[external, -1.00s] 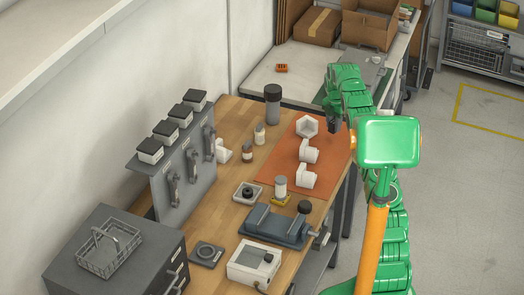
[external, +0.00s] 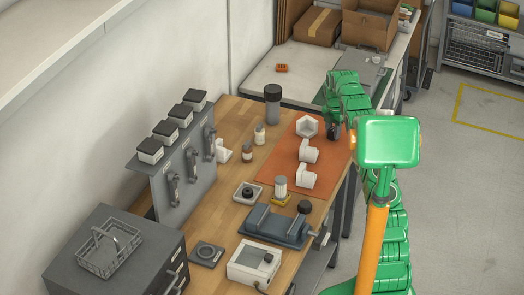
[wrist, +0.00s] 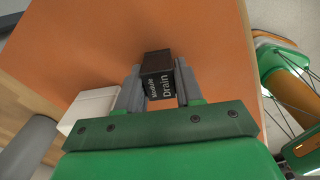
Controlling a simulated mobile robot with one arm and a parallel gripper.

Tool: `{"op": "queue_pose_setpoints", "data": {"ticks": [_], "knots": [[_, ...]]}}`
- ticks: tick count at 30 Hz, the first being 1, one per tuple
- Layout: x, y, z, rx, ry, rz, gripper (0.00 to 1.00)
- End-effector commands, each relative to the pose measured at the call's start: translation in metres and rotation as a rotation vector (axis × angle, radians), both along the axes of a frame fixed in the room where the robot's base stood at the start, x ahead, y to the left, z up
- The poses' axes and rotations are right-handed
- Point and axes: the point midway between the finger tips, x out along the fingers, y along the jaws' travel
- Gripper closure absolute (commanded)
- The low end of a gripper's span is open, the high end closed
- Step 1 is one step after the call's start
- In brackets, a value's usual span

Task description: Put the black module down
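The black module (wrist: 158,75), lettered "Module Drain", sits between the two grey fingers of my gripper (wrist: 158,88) in the wrist view. The fingers appear closed on its sides. In the external view my gripper (external: 333,132) is over the right edge of the orange mat (external: 290,150), beside a white angular part (external: 307,126). The module is small and dark there. I cannot tell whether its underside touches the mat.
White fittings (external: 309,151) stand in a row on the mat. A dark cylinder (external: 272,104) and small bottles (external: 259,134) stand to the left on the wooden bench. A vise (external: 275,226) is nearer the front. The bench's right edge is close to my gripper.

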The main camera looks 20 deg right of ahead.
Motion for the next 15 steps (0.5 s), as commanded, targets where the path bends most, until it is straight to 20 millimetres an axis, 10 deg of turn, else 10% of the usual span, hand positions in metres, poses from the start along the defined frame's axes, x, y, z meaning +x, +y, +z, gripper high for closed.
{"op": "queue_pose_setpoints", "data": {"ticks": [5, 15], "knots": [[0.0000, 0.0000, 0.0001, 0.000, 0.000, 0.000, 0.39], [0.0000, 0.0001, 0.0014, 0.000, 0.000, 0.000, 0.39]]}}
